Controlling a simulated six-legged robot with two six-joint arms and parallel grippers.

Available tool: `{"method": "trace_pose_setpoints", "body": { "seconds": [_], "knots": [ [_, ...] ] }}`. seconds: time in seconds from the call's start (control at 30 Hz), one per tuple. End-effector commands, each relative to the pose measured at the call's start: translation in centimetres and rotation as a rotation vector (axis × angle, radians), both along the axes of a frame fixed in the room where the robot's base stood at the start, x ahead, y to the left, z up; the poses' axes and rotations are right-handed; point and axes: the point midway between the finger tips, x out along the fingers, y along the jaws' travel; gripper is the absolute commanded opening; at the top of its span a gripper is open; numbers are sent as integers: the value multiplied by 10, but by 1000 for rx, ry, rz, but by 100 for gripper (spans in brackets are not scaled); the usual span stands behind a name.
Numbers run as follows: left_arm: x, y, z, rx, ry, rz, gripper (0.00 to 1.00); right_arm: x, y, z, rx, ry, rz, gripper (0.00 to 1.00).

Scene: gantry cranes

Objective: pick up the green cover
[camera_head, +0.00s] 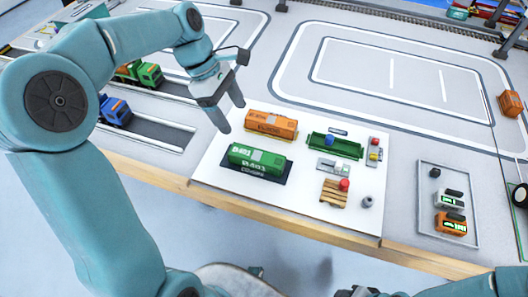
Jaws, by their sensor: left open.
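The green cover (257,158) is a long green block with white lettering. It lies on a dark base near the front left of the white board. My left gripper (228,110) is open and empty, with its fingers pointing down. In the picture it is above and to the left of the green cover, near the board's left edge, and apart from the cover. Part of my right arm shows at the bottom right edge; its gripper does not show.
An orange block (271,124) lies just behind the green cover. A green tray (320,151), a wooden pallet (333,195) and small parts stand to the right on the white board (300,205). Toy trucks (139,73) are at the left, and a grey tray (424,205) is at the right.

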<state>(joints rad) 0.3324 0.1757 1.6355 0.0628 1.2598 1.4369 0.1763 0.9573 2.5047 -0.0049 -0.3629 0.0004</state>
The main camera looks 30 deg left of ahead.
Motion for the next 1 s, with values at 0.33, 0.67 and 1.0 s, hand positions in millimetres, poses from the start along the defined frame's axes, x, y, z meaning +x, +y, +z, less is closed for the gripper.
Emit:
{"method": "trace_pose_setpoints", "body": {
  "seconds": [0.33, 0.67, 1.0],
  "knots": [
    [-4, -21, -57, -2, 4, 5, 78, 0, 0, -13, 0, 0, 0, 45],
    [2, -41, -100, 0, 0, 5, 78, 0, 0, -20, 0, 0, 0, 45],
    [7, -61, -142, -1, 1, 4, 78, 0, 0, -27, 0, 0, 0, 45]
  ]
}}
